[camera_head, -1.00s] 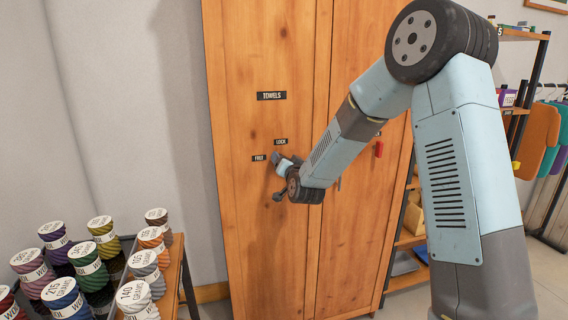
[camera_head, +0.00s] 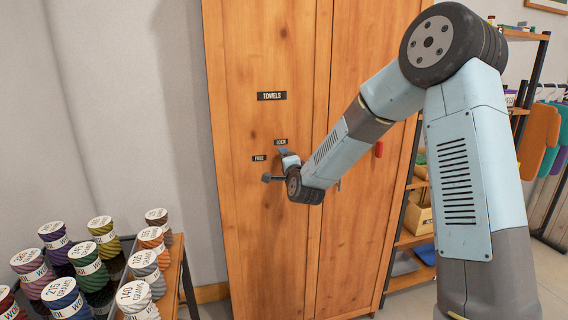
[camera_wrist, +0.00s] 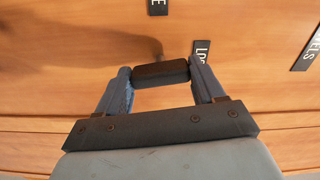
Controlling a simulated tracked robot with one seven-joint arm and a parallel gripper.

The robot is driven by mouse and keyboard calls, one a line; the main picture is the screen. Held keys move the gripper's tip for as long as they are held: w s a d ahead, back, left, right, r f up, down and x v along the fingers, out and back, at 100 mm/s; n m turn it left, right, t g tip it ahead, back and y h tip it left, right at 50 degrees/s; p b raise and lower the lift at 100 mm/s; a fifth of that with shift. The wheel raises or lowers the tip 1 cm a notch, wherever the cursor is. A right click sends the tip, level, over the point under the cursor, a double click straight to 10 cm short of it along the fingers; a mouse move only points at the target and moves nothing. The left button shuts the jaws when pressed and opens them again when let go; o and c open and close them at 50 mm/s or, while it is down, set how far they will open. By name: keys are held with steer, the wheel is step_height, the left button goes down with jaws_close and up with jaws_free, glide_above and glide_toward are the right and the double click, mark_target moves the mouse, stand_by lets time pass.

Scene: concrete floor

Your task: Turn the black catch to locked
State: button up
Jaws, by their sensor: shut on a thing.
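The black catch (camera_wrist: 162,72) shows in the wrist view as a short dark bar in front of the wooden cabinet door (camera_head: 262,230). My gripper (camera_wrist: 161,80) is shut on it, one finger at each end. The LOCK label (camera_wrist: 201,50) lies just beyond the bar's right end, partly behind the right finger. The FREE label (camera_wrist: 157,6) is at the top edge, off the bar's long side. In the head view my gripper (camera_head: 285,154) is just below the LOCK label (camera_head: 281,142) and right of the FREE label (camera_head: 259,158). There I cannot make out the catch behind it.
A TOWELS label (camera_head: 272,96) is higher on the same door. A red piece (camera_head: 379,149) is on the right-hand door. A rack of labelled spools (camera_head: 100,262) stands at the lower left. Shelves (camera_head: 412,240) stand right of the cabinet.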

steer(key=shift+w+d+m, duration=0.1)
steer(key=shift+d+m, duration=0.05)
steer(key=shift+m, duration=0.65)
steer(key=shift+f, duration=0.15)
steer(key=o, duration=1)
steer(key=shift+o, duration=0.2)
steer(key=v, duration=1.3)
steer(key=shift+s, duration=0.4)
